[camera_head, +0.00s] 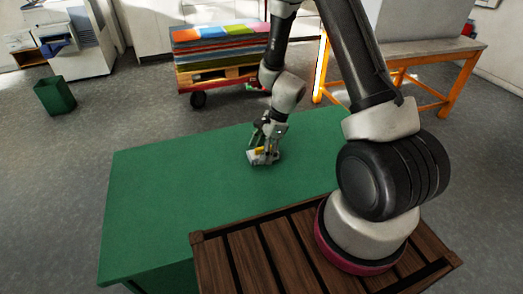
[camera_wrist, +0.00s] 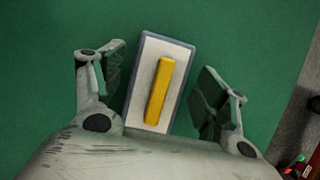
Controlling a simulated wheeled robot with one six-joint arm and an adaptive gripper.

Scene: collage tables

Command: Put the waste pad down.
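The waste pad appears to be the pale rectangular piece with a grey rim (camera_wrist: 146,62) and a yellow bar along its middle. It is between my fingers in the wrist view, and it shows on the green table top (camera_head: 170,185) in the head view (camera_head: 262,158). My gripper (camera_wrist: 163,88) is open around it, with green gaps between the pad and both fingers. In the head view my gripper (camera_head: 265,143) points down over the pad. The pad's near end is partly hidden by the gripper body.
The green table is otherwise bare around the pad. A red cart (camera_head: 215,78) with coloured stacks stands behind it. An orange-legged table (camera_head: 455,70) is at the back right. A green bin (camera_head: 55,95) and a printer (camera_head: 72,35) are at the left.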

